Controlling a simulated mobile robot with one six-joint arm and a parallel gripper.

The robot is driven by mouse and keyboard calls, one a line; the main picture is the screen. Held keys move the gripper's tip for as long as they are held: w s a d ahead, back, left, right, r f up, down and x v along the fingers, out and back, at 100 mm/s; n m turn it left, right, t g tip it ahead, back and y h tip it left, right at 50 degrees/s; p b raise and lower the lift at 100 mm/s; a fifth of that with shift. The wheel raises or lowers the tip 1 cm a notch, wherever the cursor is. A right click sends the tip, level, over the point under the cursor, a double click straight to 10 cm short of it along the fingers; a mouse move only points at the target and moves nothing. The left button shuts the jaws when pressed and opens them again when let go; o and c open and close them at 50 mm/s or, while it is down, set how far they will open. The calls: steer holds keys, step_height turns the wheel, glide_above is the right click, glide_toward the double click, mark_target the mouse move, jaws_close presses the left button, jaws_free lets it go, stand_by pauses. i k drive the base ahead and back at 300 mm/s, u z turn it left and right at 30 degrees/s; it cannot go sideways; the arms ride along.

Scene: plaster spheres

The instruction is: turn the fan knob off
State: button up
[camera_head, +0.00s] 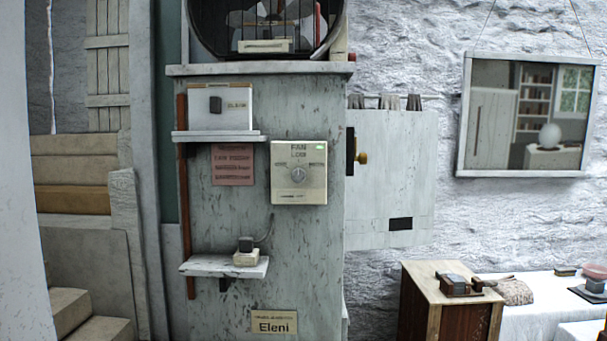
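The fan control box (299,186) is a cream square panel on the front of a weathered grey-green cabinet, marked "FAN" at its top. Its round grey knob (298,175) sits in the middle of the panel. A small green light (320,147) shows at the panel's upper right. The knob's pointer is too small to read. The fan (265,22) stands in a dark round housing on top of the cabinet, partly cut off by the upper edge. My gripper is not in view.
The cabinet (228,115) carries an upper shelf (219,137) and a lower shelf (224,267) left of the panel. A grey door with a brass knob (362,158) juts out at right. A wooden stand (420,300) and a white-covered table (535,305) are at lower right.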

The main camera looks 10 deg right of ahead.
mark_target(298, 176)
steer(key=u, duration=0.45)
steer(key=k, duration=1.35)
steer(key=u, duration=0.95)
steer(key=i, duration=1.55)
steer(key=z, duration=0.45)
